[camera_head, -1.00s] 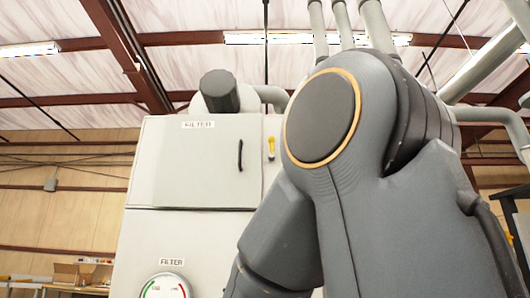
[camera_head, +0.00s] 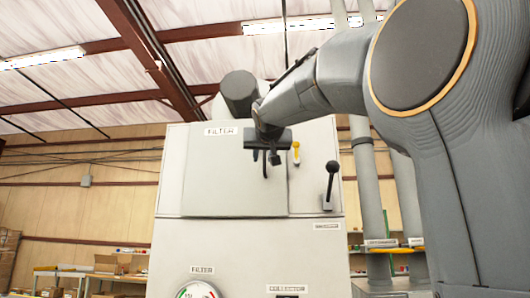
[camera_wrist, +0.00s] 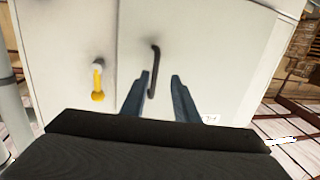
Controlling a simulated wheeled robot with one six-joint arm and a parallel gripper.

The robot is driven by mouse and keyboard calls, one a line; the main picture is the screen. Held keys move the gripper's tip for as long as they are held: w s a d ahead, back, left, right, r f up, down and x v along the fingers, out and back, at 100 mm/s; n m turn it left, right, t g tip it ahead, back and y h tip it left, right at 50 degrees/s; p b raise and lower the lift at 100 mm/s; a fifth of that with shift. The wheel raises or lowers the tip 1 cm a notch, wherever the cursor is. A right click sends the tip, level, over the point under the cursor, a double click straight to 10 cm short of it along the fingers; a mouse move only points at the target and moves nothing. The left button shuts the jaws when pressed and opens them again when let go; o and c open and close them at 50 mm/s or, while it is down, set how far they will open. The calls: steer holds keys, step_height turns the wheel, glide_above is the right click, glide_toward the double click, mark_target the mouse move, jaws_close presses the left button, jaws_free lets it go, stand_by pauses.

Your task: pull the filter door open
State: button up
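The filter door (camera_head: 225,180) is a flat pale panel on the upper cabinet, and it looks shut. Its dark bar handle (camera_wrist: 155,60) stands at the door's edge nearest the yellow latch. My gripper (camera_wrist: 160,84) is open, with one finger on each side of the handle's lower end. The handle lies nearer the left finger in the wrist view; I cannot tell whether they touch. In the head view my gripper (camera_head: 265,156) is in front of the door's upper right and partly hides the handle.
A yellow latch (camera_head: 296,152) sits just right of the door and also shows in the wrist view (camera_wrist: 98,82). A black lever (camera_head: 331,183) stands farther right. A gauge (camera_head: 198,292) is below. Shelves (camera_head: 110,270) stand behind.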

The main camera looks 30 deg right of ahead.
steer(key=w+d+r+p, duration=0.1)
steer(key=w, duration=0.1)
steer(key=w+d+r+p, duration=0.1)
steer(key=w, duration=0.1)
steer(key=w+d+r+p, duration=0.1)
steer(key=w, duration=0.1)
steer(key=shift+d+r+p, duration=0.15)
steer(key=shift+r+p, duration=0.2)
steer(key=shift+r, duration=0.05)
jaws_close()
